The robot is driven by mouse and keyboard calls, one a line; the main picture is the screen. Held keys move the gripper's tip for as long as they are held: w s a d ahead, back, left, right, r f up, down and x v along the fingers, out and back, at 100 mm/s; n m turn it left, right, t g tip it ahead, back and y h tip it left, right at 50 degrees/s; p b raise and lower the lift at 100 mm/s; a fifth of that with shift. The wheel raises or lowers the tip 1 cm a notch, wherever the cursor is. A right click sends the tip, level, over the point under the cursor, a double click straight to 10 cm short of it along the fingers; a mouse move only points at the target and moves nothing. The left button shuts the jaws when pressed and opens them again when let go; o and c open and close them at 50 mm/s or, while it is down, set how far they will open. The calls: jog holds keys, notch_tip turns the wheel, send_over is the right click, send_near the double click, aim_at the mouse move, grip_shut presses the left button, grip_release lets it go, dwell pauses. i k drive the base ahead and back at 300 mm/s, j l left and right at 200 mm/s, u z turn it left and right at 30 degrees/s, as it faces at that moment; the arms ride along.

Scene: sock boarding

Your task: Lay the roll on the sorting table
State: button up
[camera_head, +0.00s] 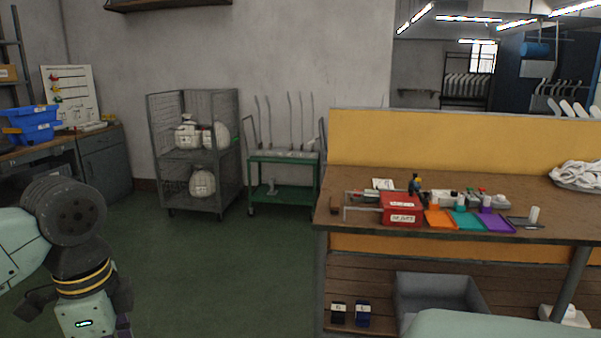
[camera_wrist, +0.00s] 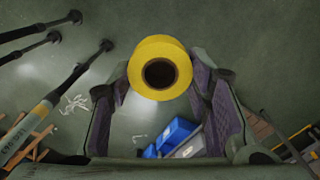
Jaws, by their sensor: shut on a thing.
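A yellow roll (camera_wrist: 160,49) with a dark round core sits between the fingers of my gripper (camera_wrist: 160,84) in the wrist view. My gripper is shut on the roll, which is held clear above the green floor. In the head view my arm's end shows at the lower left, but the fingertips and the roll cannot be made out there. A wooden-topped table (camera_head: 520,239) with a yellow back panel stands at the right, well apart from my gripper. I cannot tell whether it is the sorting table.
On the table are a red box (camera_head: 401,208), an orange tray (camera_head: 440,220), a teal tray (camera_head: 468,221), a purple tray (camera_head: 497,224) and white cloth (camera_head: 577,174). A wire cage (camera_head: 230,150) and a green cart (camera_head: 285,192) stand behind. Open floor lies between.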

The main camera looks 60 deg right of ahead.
aim_at(572, 220)
jog(key=l+z, duration=0.2)
jog(key=z, duration=0.15)
jog(key=l+z, duration=0.2)
jog(key=z, duration=0.2)
jog(key=l+z, duration=0.35)
jog(key=i+l+z, duration=0.1)
jog(key=l+z, duration=0.3)
jog(key=i+l+z, duration=0.15)
jog(key=l+z, duration=0.25)
jog(key=i+l+z, duration=0.4)
jog(key=i+l, duration=0.25)
jog(key=l, duration=0.15)
